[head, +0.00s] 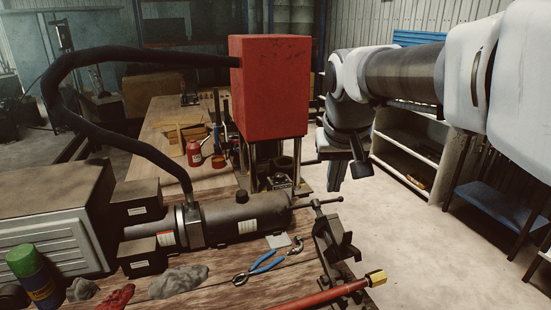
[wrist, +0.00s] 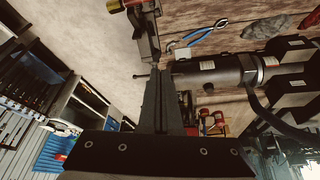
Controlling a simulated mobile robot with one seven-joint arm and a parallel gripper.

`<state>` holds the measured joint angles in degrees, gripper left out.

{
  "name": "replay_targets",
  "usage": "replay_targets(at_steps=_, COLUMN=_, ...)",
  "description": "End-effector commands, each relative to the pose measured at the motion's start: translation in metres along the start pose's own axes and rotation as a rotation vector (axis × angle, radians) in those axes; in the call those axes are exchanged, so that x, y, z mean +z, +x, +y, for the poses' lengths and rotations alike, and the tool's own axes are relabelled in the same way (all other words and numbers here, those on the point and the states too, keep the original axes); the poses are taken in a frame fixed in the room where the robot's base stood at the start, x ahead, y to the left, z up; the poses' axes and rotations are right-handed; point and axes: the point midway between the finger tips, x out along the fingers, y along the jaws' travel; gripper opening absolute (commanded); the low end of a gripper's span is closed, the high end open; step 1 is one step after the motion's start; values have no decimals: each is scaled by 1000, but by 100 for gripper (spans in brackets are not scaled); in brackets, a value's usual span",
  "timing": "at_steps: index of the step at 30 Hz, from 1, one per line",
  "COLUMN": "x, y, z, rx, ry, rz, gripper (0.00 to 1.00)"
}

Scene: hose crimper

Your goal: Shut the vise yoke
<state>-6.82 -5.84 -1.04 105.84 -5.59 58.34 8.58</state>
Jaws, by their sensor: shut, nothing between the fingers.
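The dark metal vise (head: 336,240) stands at the right edge of the wooden bench in the head view, with a T-shaped handle bar (head: 317,203) at its top. It also shows at the top of the wrist view (wrist: 143,28). Whether its yoke is latched is too unclear to tell. A red hose with a brass end fitting (head: 376,277) lies at the vise's lower part.
The red-topped press (head: 270,88) stands left of my gripper, with a black hose running to the pump cylinder (head: 245,216). Blue-handled pliers (head: 260,267) and rags lie on the bench. Shelves (head: 408,165) stand at the right; the floor between is clear.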

Motion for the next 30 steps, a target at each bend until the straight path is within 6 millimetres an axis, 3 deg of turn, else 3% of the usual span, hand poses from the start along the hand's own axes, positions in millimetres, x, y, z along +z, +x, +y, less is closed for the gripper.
replay_targets(at_steps=6, x=-64, y=40, z=-22, rx=28, ry=-1, rz=-35, gripper=0)
replay_targets(at_steps=15, x=-131, y=115, z=-60, rx=74, ry=-3, rz=-72, gripper=0)
replay_targets(at_steps=22, x=-159, y=172, z=-88, rx=109, ry=-4, rz=-89, gripper=0)
replay_targets(at_steps=30, x=-167, y=199, z=-99, rx=125, ry=-4, rz=-94, gripper=0)
